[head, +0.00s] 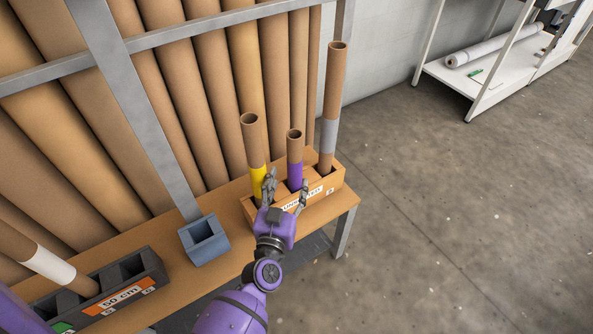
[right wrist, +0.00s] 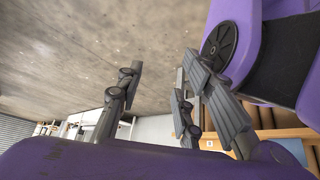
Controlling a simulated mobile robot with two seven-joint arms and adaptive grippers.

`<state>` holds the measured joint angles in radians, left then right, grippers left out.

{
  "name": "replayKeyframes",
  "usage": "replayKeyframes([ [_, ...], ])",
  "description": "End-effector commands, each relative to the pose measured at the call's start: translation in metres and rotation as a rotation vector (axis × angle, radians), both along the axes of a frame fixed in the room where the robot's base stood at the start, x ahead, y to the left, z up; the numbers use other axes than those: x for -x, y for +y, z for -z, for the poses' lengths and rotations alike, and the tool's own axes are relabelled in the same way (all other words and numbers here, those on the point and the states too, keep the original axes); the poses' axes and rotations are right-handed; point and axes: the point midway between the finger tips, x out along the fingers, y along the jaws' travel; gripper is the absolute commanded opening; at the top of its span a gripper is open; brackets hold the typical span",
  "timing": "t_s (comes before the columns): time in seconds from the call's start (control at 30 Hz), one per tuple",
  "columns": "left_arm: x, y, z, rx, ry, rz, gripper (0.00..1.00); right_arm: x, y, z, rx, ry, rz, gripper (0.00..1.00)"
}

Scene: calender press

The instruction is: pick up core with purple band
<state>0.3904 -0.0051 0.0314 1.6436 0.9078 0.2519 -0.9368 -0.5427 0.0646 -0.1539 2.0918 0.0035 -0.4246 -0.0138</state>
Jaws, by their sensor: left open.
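The core with the purple band (head: 295,172) is a short brown tube standing in the middle of the wooden box (head: 331,185), between two others. Its purple band is at the lower part, and its foot is hidden in the box. My left gripper (head: 285,190) is open just in front of the box, with its fingers toward the purple band. One finger overlaps the yellow-banded core (head: 252,145) in the picture; contact cannot be told. My right gripper (right wrist: 155,100) shows in the right wrist view with its fingers apart and nothing between them.
A taller core with a grey band (head: 330,110) stands right of the purple one. A blue-grey holder (head: 203,240) and a dark rack (head: 150,272) with a white-banded core (head: 45,262) are at left on the bench. Large brown rolls (head: 165,100) stand behind; open floor lies right.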

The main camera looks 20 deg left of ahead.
Motion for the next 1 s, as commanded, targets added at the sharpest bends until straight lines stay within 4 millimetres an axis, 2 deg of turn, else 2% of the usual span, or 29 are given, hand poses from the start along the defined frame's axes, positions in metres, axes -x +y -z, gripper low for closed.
replayKeyframes([
  [0.1, -0.015, 0.001, 0.000, -0.001, 0.000, 0.001, 0.55, 0.000, 0.000, 0.000, -0.001, -0.001, 0.001, 0.34],
  [0.27, -0.026, 0.003, 0.000, -0.001, -0.001, 0.001, 0.55, -0.008, 0.001, -0.001, -0.002, -0.015, -0.001, 0.34],
  [0.5, -0.064, 0.007, 0.000, 0.000, -0.001, 0.002, 0.55, -0.013, 0.002, 0.003, -0.004, -0.022, -0.002, 0.34],
  [0.6, -0.074, 0.009, 0.000, -0.001, 0.000, 0.002, 0.55, -0.012, 0.002, 0.004, -0.005, -0.021, -0.002, 0.34],
  [0.9, -0.078, 0.009, 0.000, 0.000, 0.001, 0.002, 0.55, -0.008, 0.000, 0.005, -0.003, -0.012, 0.002, 0.34],
  [1.0, -0.078, 0.009, 0.000, 0.000, 0.001, 0.002, 0.42, -0.006, 0.000, 0.005, -0.002, -0.010, 0.002, 0.34],
])
